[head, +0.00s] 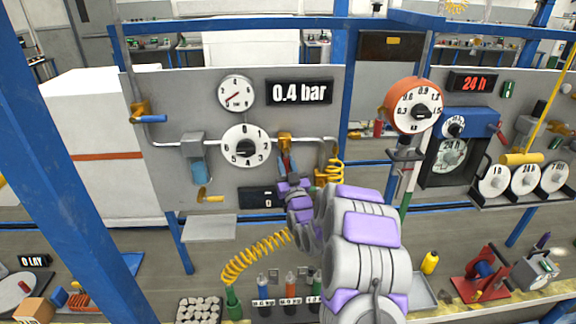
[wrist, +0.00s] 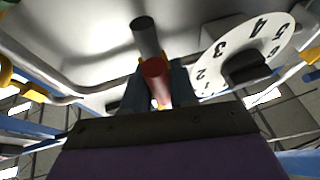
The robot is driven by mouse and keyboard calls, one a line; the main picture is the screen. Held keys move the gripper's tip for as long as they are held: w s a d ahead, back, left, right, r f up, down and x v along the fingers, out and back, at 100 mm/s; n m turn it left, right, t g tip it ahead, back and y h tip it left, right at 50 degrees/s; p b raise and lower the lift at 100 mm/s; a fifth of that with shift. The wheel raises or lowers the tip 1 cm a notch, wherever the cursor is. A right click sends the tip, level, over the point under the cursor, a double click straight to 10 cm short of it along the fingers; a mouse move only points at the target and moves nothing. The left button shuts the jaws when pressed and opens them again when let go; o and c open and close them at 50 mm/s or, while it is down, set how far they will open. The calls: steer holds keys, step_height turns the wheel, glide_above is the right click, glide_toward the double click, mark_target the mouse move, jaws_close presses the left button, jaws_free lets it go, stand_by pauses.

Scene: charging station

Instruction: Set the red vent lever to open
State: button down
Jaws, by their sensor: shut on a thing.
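The red vent lever (wrist: 155,72) shows in the wrist view as a short red rod, with a dark grey cylinder just above it. My gripper (wrist: 157,88) has its blue-grey fingers on both sides of the red rod and is shut on it. In the head view my gripper (head: 286,168) reaches up to the panel, just below a yellow valve body (head: 285,140) on a pipe. There the lever is mostly hidden by the fingers, and I cannot tell its exact angle.
A numbered white dial (head: 246,147) with a black knob is just left of my gripper. A display (head: 299,92) above reads 0.4 bar. A blue post (head: 75,150) stands at the left.

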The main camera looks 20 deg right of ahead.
steer(key=shift+a+f+m, duration=0.1)
steer(key=shift+f+m, duration=0.05)
steer(key=shift+m, duration=0.15)
steer(key=c, duration=1)
jaws_free()
steer(key=p+v, duration=0.4)
steer(key=v, duration=1.3)
steer(key=shift+s+f, duration=0.1)
steer(key=shift+s, duration=0.05)
